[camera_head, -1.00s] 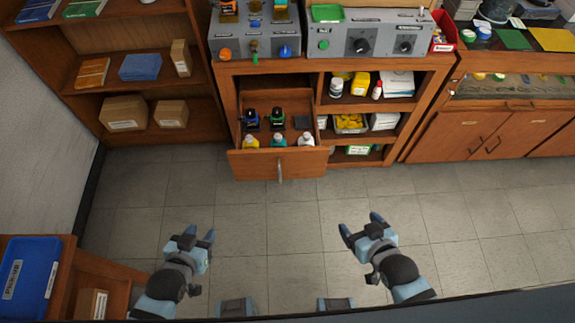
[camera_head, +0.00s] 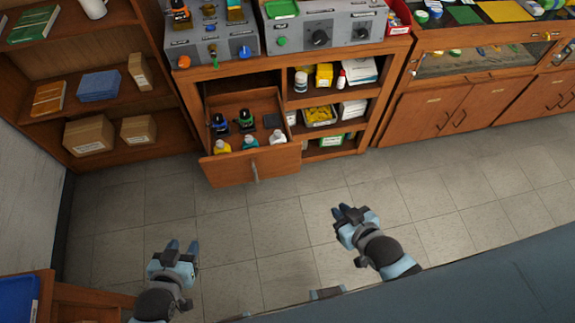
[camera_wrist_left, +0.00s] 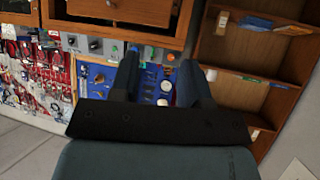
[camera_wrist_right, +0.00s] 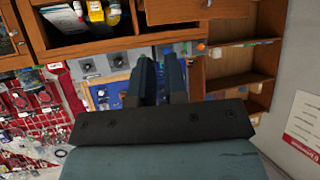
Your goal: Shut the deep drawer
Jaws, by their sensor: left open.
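The deep drawer (camera_head: 227,172) is pulled out from the wooden bench in the head view, with a vertical handle (camera_head: 254,172) on its front. Several bottles stand inside it, some dark ones behind and lighter ones (camera_head: 250,143) along the front. My left gripper (camera_head: 183,246) is open and empty, below and left of the drawer, well apart from it. My right gripper (camera_head: 345,210) is empty, to the right of and below the drawer, also apart. Its fingers are close together in the right wrist view (camera_wrist_right: 158,65), with a narrow gap; I cannot tell if they are fully shut.
Shelves right of the drawer hold bottles and a bin of yellow items (camera_head: 320,115). Grey instrument boxes (camera_head: 325,35) stand on the bench top. A bookcase (camera_head: 125,160) with cardboard boxes is at left, closed cabinets (camera_head: 430,105) at right. The tiled floor (camera_head: 280,215) in front is clear.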

